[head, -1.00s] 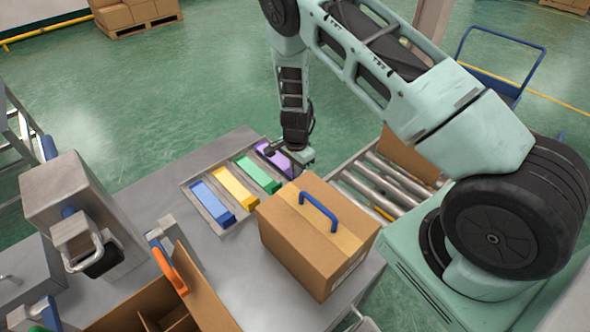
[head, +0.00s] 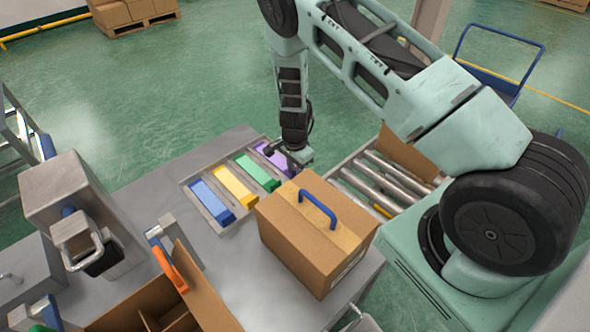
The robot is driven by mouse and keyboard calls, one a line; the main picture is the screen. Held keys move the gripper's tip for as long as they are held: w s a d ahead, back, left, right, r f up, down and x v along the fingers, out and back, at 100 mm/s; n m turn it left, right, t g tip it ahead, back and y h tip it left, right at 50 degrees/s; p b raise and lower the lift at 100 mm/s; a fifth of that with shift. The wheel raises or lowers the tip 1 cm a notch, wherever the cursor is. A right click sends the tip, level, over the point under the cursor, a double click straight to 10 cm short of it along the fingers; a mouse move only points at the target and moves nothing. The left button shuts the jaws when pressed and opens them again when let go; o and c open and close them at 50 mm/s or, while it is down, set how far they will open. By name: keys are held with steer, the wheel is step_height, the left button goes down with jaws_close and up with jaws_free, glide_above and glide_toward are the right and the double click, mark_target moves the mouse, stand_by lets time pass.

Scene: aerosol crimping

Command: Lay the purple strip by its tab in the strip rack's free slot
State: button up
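The purple strip (head: 266,152) lies at the right end of the strip rack (head: 222,226), beside the green strip (head: 258,173). A yellow strip (head: 236,187) and a blue strip (head: 212,201) lie in the slots further left. My gripper (head: 290,166) is at the near right end of the purple strip and covers part of it. The fingers are small and partly hidden, so I cannot tell whether they hold the strip's tab. Whether the strip is fully seated in its slot is also not clear.
A closed cardboard box (head: 318,238) with a blue handle stands right in front of the rack. A roller conveyor (head: 372,180) lies to the right. A grey press-like machine (head: 82,205) and an open divided carton (head: 205,300) are at the left and front.

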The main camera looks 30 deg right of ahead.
step_height(320, 180, up, 11)
steer(key=b, duration=0.2)
steer(key=s+a+r+n+y, duration=0.2)
steer(key=s+a+r+n, duration=0.35)
steer(key=a+r, duration=0.4)
steer(key=s+a+r+n, duration=0.3)
steer(key=s+n, duration=0.3)
steer(key=s, duration=0.2)
steer(key=s+a+r+n+h, duration=0.1)
steer(key=s+a+r+n, duration=0.3)
steer(key=s+n, duration=0.2)
steer(key=s+a+r+n, duration=0.4)
steer(key=s+n, duration=0.2)
steer(key=s, duration=0.5)
steer(key=shift+r, duration=0.2)
steer(key=shift+s, duration=0.1)
